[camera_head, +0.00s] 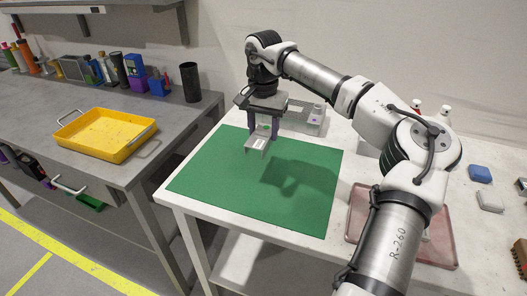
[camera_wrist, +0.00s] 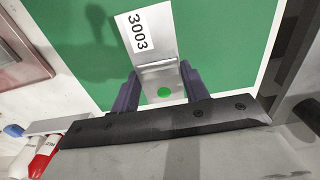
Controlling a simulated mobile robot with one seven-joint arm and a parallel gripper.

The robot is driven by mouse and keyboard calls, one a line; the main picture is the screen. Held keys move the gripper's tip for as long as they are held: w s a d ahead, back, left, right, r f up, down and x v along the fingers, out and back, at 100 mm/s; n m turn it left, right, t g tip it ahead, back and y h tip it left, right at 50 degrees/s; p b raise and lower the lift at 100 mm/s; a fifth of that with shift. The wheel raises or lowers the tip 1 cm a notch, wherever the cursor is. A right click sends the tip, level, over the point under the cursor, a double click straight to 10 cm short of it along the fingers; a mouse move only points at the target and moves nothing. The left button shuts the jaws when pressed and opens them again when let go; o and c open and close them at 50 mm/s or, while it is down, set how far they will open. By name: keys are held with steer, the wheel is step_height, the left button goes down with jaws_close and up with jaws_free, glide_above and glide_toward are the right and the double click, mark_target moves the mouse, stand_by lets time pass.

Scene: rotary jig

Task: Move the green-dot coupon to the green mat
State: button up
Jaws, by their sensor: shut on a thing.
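The green-dot coupon is a grey metal plate (camera_wrist: 152,62) with a "3003" label, a raised handle and a green dot. It also shows in the head view (camera_head: 257,143). My gripper (camera_head: 263,127) is shut on it, with the dark purple fingers on either side of the dot end in the wrist view (camera_wrist: 160,88). The green mat (camera_head: 210,187) lies flat on the white table below. The coupon is over the back part of the mat, and a shadow falls on the mat to its right. It looks raised, but the exact gap is hard to tell.
A grey jig (camera_head: 310,119) stands behind the mat, partly hidden by my arm. A pink tray (camera_head: 443,252) is at the right. Blue and white small blocks lie farther right. A yellow tray (camera_head: 93,133) sits on the separate grey bench. The mat's front is clear.

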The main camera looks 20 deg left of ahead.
mark_target(263, 132)
step_height(263, 132, down, 8)
steer(key=shift+f+p, duration=0.1)
steer(key=shift+p, duration=0.35)
steer(key=o, duration=1.1)
steer(key=shift+f, duration=0.1)
step_height(263, 132, up, 12)
steer(key=shift+r+b, duration=0.15)
steer(key=shift+b, duration=0.55)
